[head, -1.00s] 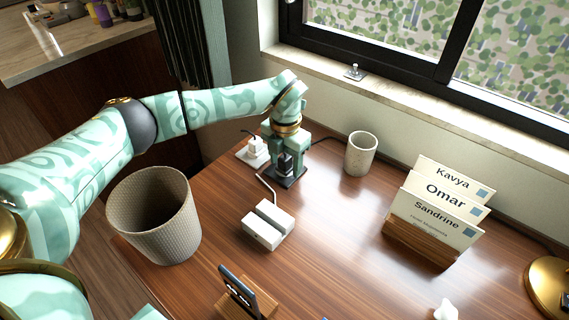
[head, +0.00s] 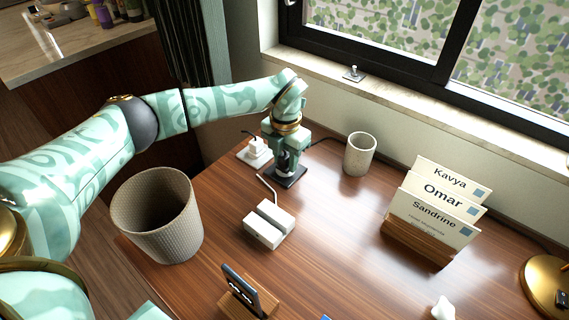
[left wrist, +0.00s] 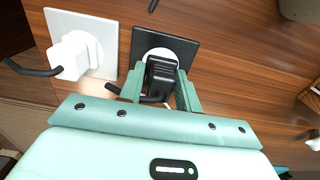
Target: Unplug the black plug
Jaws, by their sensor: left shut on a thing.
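The black plug (left wrist: 161,79) sits at the white round face of a black socket plate (left wrist: 192,50), and its dark cable curls off to the left. In the head view the black plate (head: 297,178) lies at the desk's far left corner. My left gripper (head: 285,163) points down over it. Its fingers are shut on the black plug, one on each side, as the left wrist view shows (left wrist: 161,88). I cannot tell how deep the plug sits in the socket. My right gripper is not in view.
A white plug (left wrist: 75,55) stands in a white plate (left wrist: 101,35) close left of the black one. A speckled cup (head: 360,154) stands to the right, a white block (head: 268,226) nearer. A woven bin (head: 157,220) is at left. The desk's middle is clear.

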